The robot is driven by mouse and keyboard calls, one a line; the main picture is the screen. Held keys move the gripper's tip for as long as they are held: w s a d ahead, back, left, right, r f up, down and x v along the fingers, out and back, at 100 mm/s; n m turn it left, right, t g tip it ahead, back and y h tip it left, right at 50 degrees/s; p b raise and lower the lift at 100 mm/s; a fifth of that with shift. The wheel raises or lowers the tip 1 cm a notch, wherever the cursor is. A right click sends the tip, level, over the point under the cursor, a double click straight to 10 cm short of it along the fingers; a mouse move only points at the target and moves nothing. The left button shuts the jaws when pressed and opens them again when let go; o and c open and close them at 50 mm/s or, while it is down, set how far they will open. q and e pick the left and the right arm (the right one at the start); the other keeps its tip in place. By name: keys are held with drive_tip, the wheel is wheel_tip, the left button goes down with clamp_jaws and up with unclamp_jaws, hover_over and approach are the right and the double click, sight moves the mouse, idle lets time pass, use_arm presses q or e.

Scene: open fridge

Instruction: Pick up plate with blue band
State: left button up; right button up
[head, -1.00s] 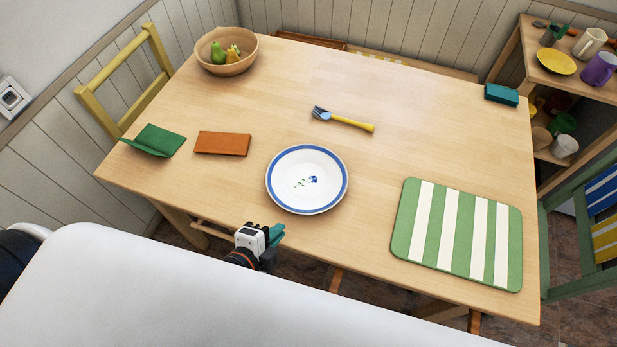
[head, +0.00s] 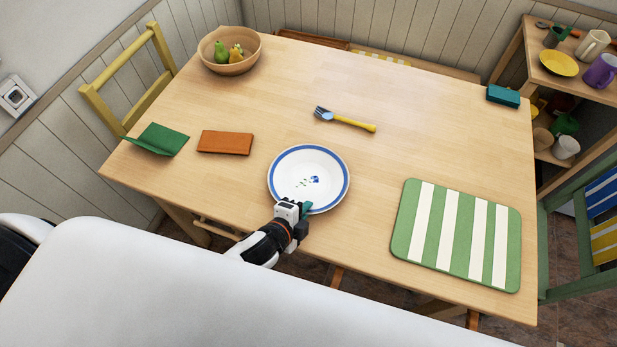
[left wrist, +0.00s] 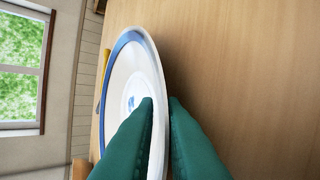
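The white plate with the blue band (head: 309,166) lies flat on the table, near its front edge, with a small blue flower motif in its middle. My left gripper (head: 295,207) is at the plate's near rim in the head view. In the left wrist view the plate (left wrist: 130,75) appears edge-on, its rim running between the two green fingertips (left wrist: 161,100). One finger is over the plate's upper face, the other on the table side of the rim. A narrow gap shows between the fingers, and they look not closed on the rim. My right gripper is out of view.
A yellow-handled fork (head: 345,120) lies behind the plate. An orange cloth (head: 225,142) and a green cloth (head: 160,139) lie left. A green-and-white striped mat (head: 424,225) lies right. A wooden fruit bowl (head: 212,63) stands back left, a teal box (head: 503,96) back right.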

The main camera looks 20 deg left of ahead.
use_arm(q)
clamp_jaws()
wheel_tip(320, 180, up, 10)
drive_tip(key=shift+w+p, duration=0.1)
drive_tip(key=shift+p, duration=0.25)
idle(0.6)
